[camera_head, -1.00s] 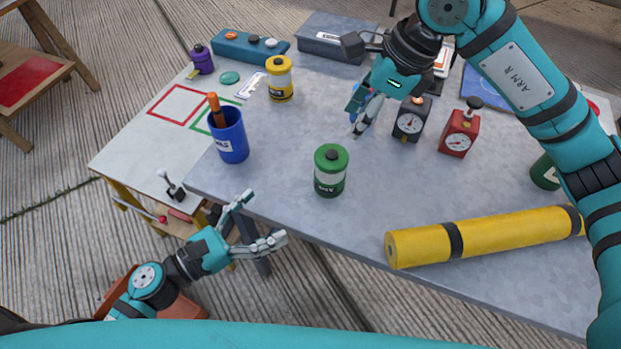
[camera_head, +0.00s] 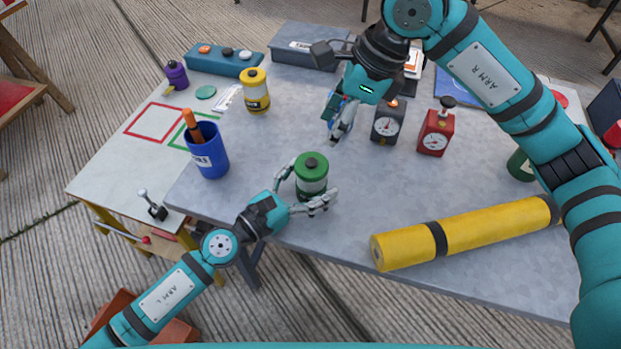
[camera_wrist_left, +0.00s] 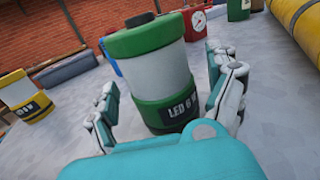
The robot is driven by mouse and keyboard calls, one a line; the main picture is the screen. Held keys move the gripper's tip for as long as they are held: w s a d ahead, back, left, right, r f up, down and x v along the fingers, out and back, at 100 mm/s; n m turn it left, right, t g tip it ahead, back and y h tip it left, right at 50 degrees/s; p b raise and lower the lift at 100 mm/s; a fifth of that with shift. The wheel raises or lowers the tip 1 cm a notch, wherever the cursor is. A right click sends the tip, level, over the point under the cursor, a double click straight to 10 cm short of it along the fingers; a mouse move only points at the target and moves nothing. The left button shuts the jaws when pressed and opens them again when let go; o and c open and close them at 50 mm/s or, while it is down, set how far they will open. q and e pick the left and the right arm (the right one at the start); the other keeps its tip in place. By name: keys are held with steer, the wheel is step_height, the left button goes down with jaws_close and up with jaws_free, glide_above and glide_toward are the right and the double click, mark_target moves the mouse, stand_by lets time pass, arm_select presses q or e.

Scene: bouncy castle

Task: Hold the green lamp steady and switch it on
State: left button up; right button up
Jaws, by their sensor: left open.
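The green lamp (camera_head: 311,168) stands upright near the front edge of the grey table (camera_head: 350,220). It has a green top with a dark button, a pale middle and a green base. My left gripper (camera_head: 306,190) is open, with one finger on each side of the lamp. In the left wrist view the lamp (camera_wrist_left: 151,75) rises between the spread fingers, with gaps seemingly left at its sides. Its base is partly hidden by my gripper. My right gripper (camera_head: 338,128) hovers behind and right of the lamp; its fingers look close together, but their opening is unclear.
A yellow roll (camera_head: 465,231) lies along the table's front right. A blue cup (camera_head: 206,152) stands left of the lamp, a yellow lamp (camera_head: 255,92) behind it. Black (camera_head: 387,122) and red (camera_head: 435,130) dial boxes stand right of my right gripper.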

arm_select(q)
steer(key=shift+w+d, duration=0.15)
steer(key=c, duration=1.6)
steer(key=shift+o, duration=0.2)
arm_select(e)
jaws_close()
